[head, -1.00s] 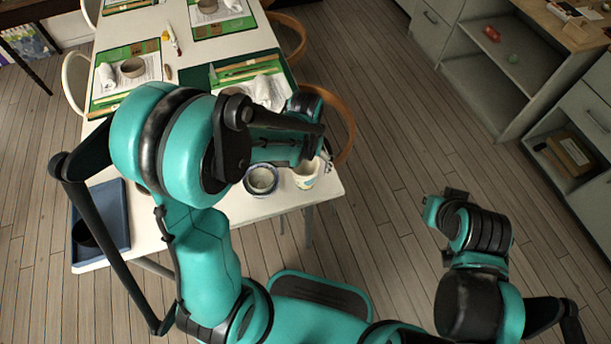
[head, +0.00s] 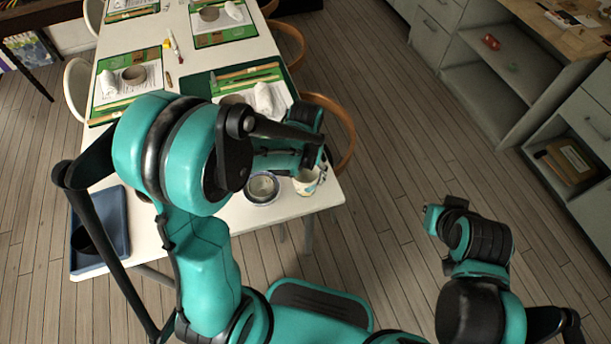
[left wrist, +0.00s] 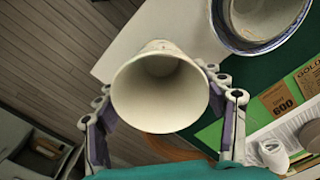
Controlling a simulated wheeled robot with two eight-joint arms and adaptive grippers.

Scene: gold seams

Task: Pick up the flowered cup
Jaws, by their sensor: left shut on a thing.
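The flowered cup (head: 306,181) is pale cream with a faint pattern, near the table's front right corner in the head view. In the left wrist view I look into the wide mouth of the cup (left wrist: 160,92); its outside is mostly hidden. My left gripper (left wrist: 157,82) has a finger on each side of the cup and is shut on it. In the head view the left gripper (head: 314,170) is partly hidden by its own arm. I cannot tell whether the cup touches the table. My right gripper (head: 437,218) is off the table at the right, its fingers unclear.
A blue-rimmed bowl (head: 262,188) stands just left of the cup, and also shows in the left wrist view (left wrist: 258,20). A blue tray (head: 112,222) lies at the table's left front. Green mats with papers fill the table behind. Chairs line its sides. Open floor lies to the right.

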